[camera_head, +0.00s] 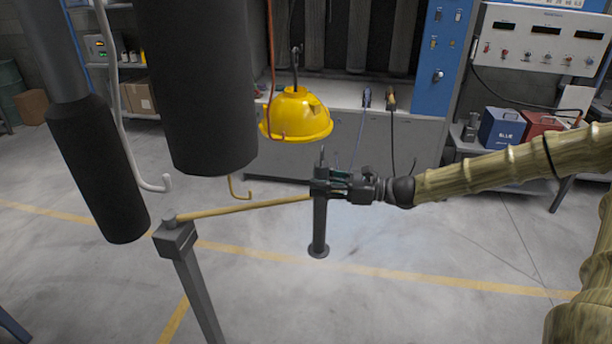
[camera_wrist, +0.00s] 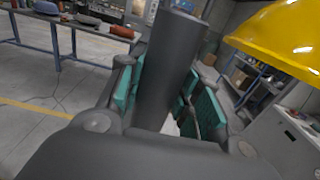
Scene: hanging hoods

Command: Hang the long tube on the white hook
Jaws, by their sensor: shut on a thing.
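My gripper (camera_head: 335,186) is shut on a dark grey long tube (camera_head: 319,222). The tube hangs upright, with a thin loop or hook at its top and a wide flange at its bottom. In the wrist view the tube (camera_wrist: 168,80) stands between the teal finger pads. The white hook (camera_head: 160,185) is the upturned end of a pale rod hanging at the left. It is empty and well to the left of my gripper, beyond the large dark cylinders' gap.
A yellow hood (camera_head: 296,117) hangs just above and behind the tube. Large dark cylinders (camera_head: 205,90) hang at the left. A grey post (camera_head: 190,275) carries a yellow bar (camera_head: 245,208) reaching toward the tube. An empty yellow hook (camera_head: 238,191) hangs between. Floor at front right is clear.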

